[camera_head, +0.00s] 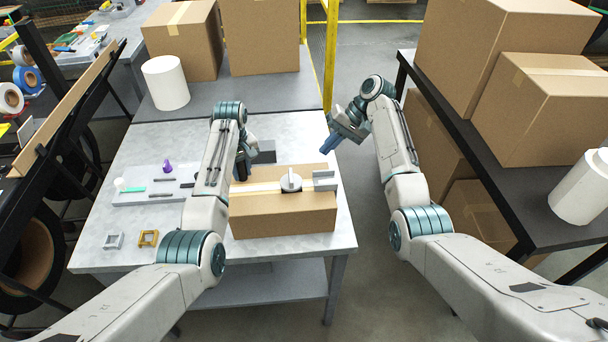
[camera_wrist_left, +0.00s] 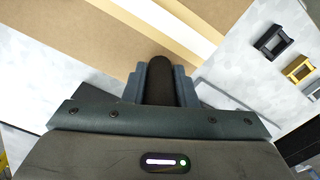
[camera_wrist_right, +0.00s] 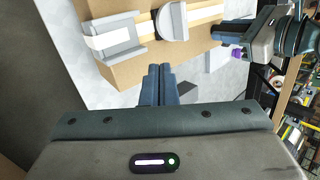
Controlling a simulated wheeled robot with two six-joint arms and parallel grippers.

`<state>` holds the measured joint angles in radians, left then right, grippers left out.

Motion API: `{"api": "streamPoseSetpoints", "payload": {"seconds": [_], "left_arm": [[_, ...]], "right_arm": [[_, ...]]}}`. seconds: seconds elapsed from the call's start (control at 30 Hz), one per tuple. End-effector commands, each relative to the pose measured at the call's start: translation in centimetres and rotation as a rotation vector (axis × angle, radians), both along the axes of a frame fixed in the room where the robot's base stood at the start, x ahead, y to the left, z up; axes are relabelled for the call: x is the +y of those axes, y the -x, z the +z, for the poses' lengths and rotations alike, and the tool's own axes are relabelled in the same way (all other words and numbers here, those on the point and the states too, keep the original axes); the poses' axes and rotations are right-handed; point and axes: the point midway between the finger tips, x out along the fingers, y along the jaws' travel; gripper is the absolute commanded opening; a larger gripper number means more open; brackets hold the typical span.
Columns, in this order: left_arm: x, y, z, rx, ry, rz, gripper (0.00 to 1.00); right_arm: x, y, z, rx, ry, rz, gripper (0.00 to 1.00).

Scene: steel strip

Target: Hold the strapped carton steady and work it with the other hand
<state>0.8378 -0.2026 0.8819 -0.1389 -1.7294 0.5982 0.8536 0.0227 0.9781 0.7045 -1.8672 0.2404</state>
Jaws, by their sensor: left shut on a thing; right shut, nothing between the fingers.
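A brown carton (camera_head: 285,215) lies on the grey work table (camera_head: 190,135), a pale strap (camera_head: 260,188) across its top. A grey round knob with a raised ridge (camera_head: 291,182) and a grey U-shaped bracket (camera_head: 324,180) sit on the strap line; both show in the right wrist view, knob (camera_wrist_right: 172,22) and bracket (camera_wrist_right: 118,48). My left gripper (camera_head: 243,168) is at the carton's far left end, shut on a dark rounded bar (camera_wrist_left: 160,78). Whether the bar touches the carton is unclear. My right gripper (camera_head: 330,146) is shut and empty, apart from the carton, past its far right corner.
A grey tray (camera_head: 140,198) at the table's left holds a purple piece (camera_head: 167,166) and small tools. A silver frame (camera_head: 114,240) and a yellow frame (camera_head: 148,238) lie in front. Large boxes (camera_head: 540,105) stand on the right bench. The floor between table and bench is clear.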

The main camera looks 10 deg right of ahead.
Motion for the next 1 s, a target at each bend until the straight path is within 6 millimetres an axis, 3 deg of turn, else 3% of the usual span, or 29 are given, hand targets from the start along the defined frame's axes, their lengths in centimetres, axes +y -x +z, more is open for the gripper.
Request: {"api": "streamPoseSetpoints", "payload": {"seconds": [0.03,0.2,0.47,0.67,1.0], "left_arm": [[0.1,0.1,-0.1,0.002,-0.002,0.001,0.00],[0.1,0.1,-0.1,0.003,-0.003,0.001,0.00],[0.1,0.1,-0.1,0.002,-0.002,0.001,0.00],[0.0,0.1,-0.1,0.002,-0.002,0.000,0.00],[0.0,0.1,-0.1,0.003,-0.002,0.000,0.00]], "right_arm": [[-1.2,0.9,-0.1,-0.021,-0.029,-0.009,0.00],[-3.2,3.4,0.8,-0.083,-0.117,-0.009,0.00],[-4.0,5.5,1.3,-0.119,-0.168,0.005,0.00],[-2.1,5.6,-0.4,-0.117,-0.172,0.005,0.00],[3.3,5.5,-5.2,-0.117,-0.172,0.005,0.00]]}}
